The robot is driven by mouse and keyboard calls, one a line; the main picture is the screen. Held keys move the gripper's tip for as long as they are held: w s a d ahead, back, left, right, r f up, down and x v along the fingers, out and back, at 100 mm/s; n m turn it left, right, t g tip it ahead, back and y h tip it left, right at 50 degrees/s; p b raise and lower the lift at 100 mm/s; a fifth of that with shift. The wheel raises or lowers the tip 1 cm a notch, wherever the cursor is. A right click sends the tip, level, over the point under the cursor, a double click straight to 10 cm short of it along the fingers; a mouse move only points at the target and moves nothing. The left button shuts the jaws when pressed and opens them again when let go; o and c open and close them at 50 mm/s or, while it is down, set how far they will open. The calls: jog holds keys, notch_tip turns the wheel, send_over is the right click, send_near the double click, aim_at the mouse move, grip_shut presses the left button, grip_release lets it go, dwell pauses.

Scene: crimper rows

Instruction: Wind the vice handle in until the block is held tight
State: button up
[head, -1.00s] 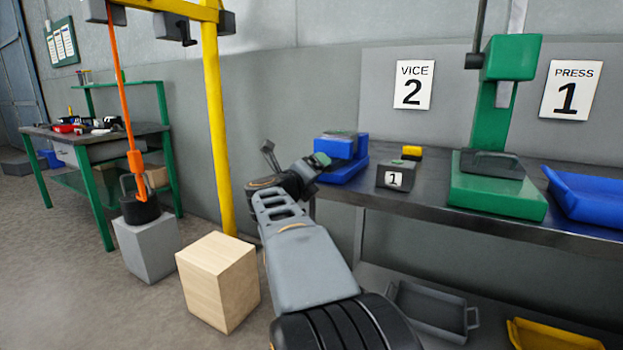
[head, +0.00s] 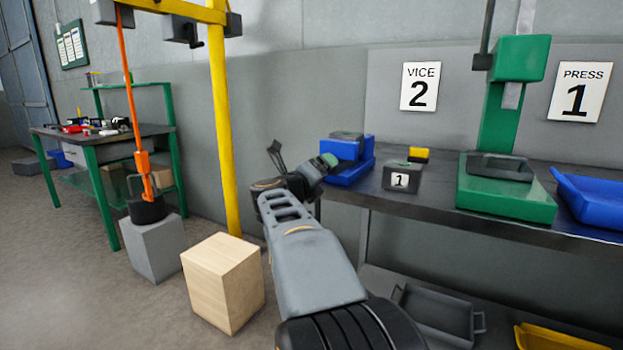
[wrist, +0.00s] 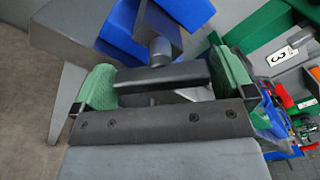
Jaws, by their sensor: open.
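The blue vice (head: 340,150) stands at the left end of the long bench, below the sign "VICE 2". It also shows at the top of the wrist view (wrist: 122,22). A grey piece (head: 347,135), perhaps the block, shows at its top; I cannot tell how tightly it sits. My gripper (wrist: 165,68) is open at the vice's front, its green pads wide apart. A dark bar, seemingly the vice handle (wrist: 150,77), lies between the pads, in front of a round grey screw end (wrist: 160,50). The bar seems clear of the right pad; contact at the left is unclear. In the head view my arm hides the handle.
Right of the vice are a grey box marked 1 (head: 401,178), a yellow piece (head: 419,155), a green press (head: 506,200) and a blue tray (head: 595,200). A wooden block (head: 222,282), grey block (head: 152,248) and yellow post (head: 224,130) stand left of my arm.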

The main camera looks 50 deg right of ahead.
jog(key=p+v, duration=0.2)
jog(key=v, duration=1.1)
jog(key=shift+a, duration=0.35)
jog(key=shift+p, duration=0.3)
